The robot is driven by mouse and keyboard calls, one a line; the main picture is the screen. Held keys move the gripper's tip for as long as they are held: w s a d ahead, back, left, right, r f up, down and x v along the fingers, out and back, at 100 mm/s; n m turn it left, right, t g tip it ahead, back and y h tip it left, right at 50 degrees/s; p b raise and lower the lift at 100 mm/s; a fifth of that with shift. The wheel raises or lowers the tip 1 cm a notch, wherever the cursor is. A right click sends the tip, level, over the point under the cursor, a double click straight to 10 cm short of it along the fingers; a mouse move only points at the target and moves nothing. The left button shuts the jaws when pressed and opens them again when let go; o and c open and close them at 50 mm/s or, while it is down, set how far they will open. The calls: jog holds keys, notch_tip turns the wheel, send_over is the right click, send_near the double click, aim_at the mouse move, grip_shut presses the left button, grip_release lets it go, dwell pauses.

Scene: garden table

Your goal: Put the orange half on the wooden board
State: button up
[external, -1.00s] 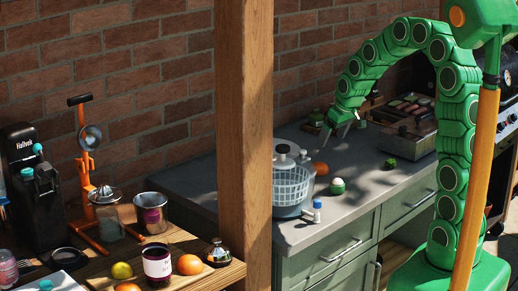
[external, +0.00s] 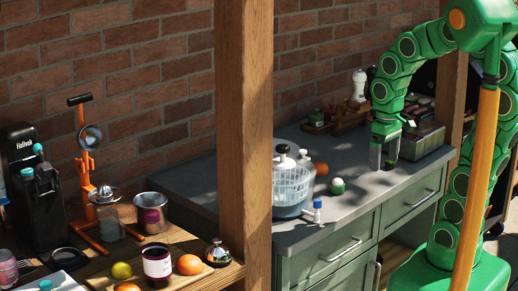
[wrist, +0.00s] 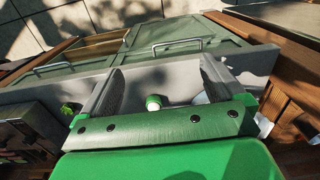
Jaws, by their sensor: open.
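My gripper (external: 384,163) points down over the grey counter, to the right of a small white-and-green jar, with its fingers apart and nothing seen between them. In the wrist view my open fingers (wrist: 160,80) frame the jar from above. Another orange fruit (external: 190,264) is on the wooden table at lower left, and one more (external: 128,287) is cut off by the bottom edge. I cannot tell which is the orange half. I cannot clearly identify the wooden board.
The salad spinner (external: 291,187) and the small jar (external: 338,186) stand on the counter (external: 350,208). A green item (external: 390,163) lies close by my fingers. A wooden post (external: 245,150) blocks part of the counter. A metal grill tray (external: 422,140) is at right.

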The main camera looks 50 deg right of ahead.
jog(key=shift+o, duration=0.4)
jog(key=s+a+g, duration=0.1)
jog(key=s, duration=1)
jog(key=shift+g, duration=0.3)
jog(key=shift+r, duration=0.1)
jog(key=m+t+h, duration=0.1)
jog(key=m+t, duration=0.1)
jog(key=t, duration=0.5)
send_near(320, 164)
jog(key=x, duration=0.2)
jog(key=shift+x, duration=3.9)
